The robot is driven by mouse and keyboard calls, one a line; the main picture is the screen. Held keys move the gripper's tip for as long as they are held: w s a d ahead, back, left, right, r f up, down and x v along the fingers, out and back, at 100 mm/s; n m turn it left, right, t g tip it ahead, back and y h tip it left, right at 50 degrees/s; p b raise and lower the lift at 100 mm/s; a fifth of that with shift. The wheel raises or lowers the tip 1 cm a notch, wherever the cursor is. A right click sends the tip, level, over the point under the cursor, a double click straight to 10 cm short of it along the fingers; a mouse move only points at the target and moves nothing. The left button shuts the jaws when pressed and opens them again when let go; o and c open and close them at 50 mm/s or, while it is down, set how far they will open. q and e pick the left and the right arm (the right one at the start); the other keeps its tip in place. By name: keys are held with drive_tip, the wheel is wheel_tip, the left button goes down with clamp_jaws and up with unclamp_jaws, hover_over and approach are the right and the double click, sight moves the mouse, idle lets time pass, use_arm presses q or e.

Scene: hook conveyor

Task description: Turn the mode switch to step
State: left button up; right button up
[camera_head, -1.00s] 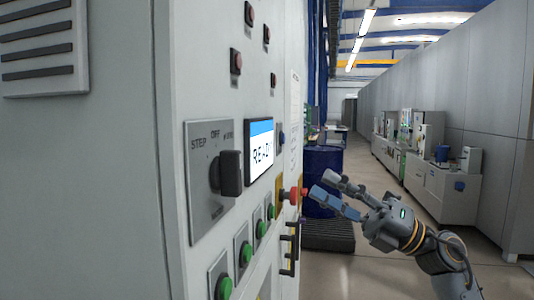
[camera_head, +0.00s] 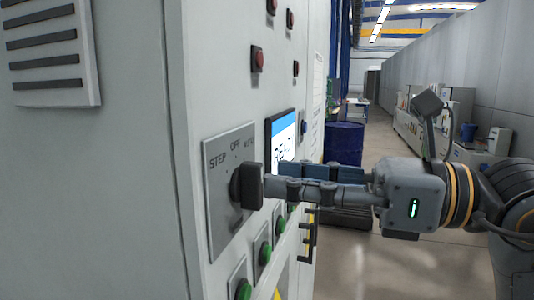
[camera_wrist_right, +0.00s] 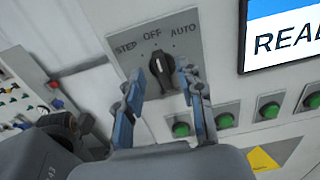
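The mode switch is a black knob (camera_head: 248,186) on a grey plate (camera_head: 222,215) marked STEP, OFF and AUTO, on the front of the grey cabinet. In the right wrist view the knob (camera_wrist_right: 163,70) appears to point up toward OFF, with STEP on its left and AUTO on its right. My right gripper (camera_head: 275,180) is close in front of the knob. In the right wrist view its two blue-grey fingers (camera_wrist_right: 162,82) are apart, one on each side of the knob in the picture. I cannot tell whether they touch it. My left gripper is not in view.
A display reading READY (camera_wrist_right: 285,35) sits right of the switch plate. Green buttons (camera_head: 265,252) lie below and red ones (camera_head: 258,58) above. A black handle (camera_head: 309,235) sticks out lower on the cabinet. The aisle floor (camera_head: 380,262) to the right is clear.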

sight(262, 177)
drive_tip(key=shift+p+x, duration=0.4)
drive_tip(key=shift+x, duration=0.8)
drive_tip(key=shift+w+a, duration=0.15)
drive_tip(key=shift+a, duration=0.35)
clamp_jaws()
